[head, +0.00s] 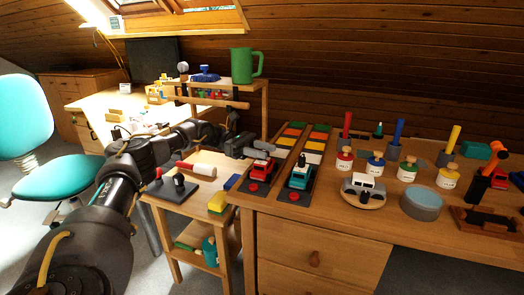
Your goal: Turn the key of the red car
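The red car (262,169) sits on a dark strip at the left end of the wooden table, with a red button in front of it. My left gripper (266,150) reaches in from the left, just behind and above the red car. Its fingers overlap the car's upper rear in the picture, so I cannot tell whether they touch it. The key cannot be made out clearly there. The finger gap is too small to judge. My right gripper is not in view.
A teal car (300,175) stands on a parallel strip just right of the red car. A green mug (243,66) stands on a shelf behind my arm.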

